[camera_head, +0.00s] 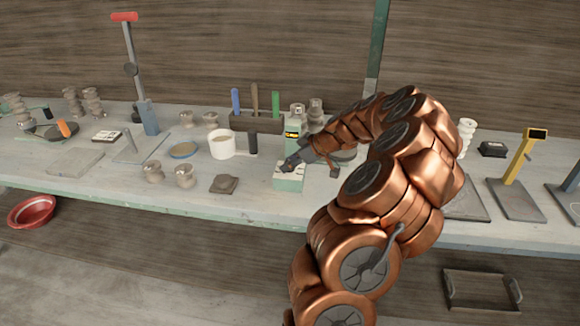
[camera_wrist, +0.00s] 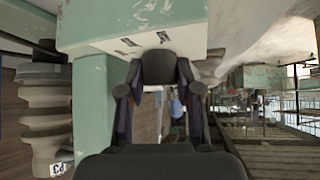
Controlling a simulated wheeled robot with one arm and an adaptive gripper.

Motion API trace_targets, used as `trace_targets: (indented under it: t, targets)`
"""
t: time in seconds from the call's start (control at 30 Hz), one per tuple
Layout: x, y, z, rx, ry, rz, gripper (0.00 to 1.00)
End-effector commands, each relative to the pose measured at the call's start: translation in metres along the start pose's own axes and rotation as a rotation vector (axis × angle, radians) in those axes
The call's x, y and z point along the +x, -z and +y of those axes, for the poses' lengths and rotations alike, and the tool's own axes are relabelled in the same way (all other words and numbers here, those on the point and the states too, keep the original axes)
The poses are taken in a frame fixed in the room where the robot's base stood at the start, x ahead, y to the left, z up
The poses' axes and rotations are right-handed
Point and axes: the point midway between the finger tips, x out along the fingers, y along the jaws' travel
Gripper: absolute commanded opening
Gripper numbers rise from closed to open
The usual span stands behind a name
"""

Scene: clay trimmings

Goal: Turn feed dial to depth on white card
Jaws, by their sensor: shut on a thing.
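A pale green machine (camera_head: 293,151) stands on the bench, with a white marked panel (camera_head: 287,173) low on its front. The green body (camera_wrist: 85,85) and white panel (camera_wrist: 180,35) with dark marks fill the upper wrist view. My gripper (camera_head: 289,165) is at this panel, its fingers shut on the feed dial, which they mostly hide. In the wrist view my gripper (camera_wrist: 158,75) reaches the panel's edge; the dial's setting cannot be read. A small white card (camera_head: 106,134) with dark marks lies farther left on the bench; its writing is too small to read.
A tool rack (camera_head: 257,123), white cup (camera_head: 222,146) and grey block (camera_head: 224,184) stand left of my gripper. Turned clay pieces (camera_head: 185,176) are scattered left. A yellow stand (camera_head: 522,157) is at right. A red bowl (camera_head: 32,211) and tray (camera_head: 481,291) lie below the bench.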

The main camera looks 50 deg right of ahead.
Motion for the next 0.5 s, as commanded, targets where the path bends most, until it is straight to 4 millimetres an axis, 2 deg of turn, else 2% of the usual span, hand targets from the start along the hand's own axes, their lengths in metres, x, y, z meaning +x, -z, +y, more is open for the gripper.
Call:
trace_targets:
  t: [0.5]
  targets:
    - [0.0027, -0.0032, -0.0029, 0.269, -0.271, -0.001, 0.0]
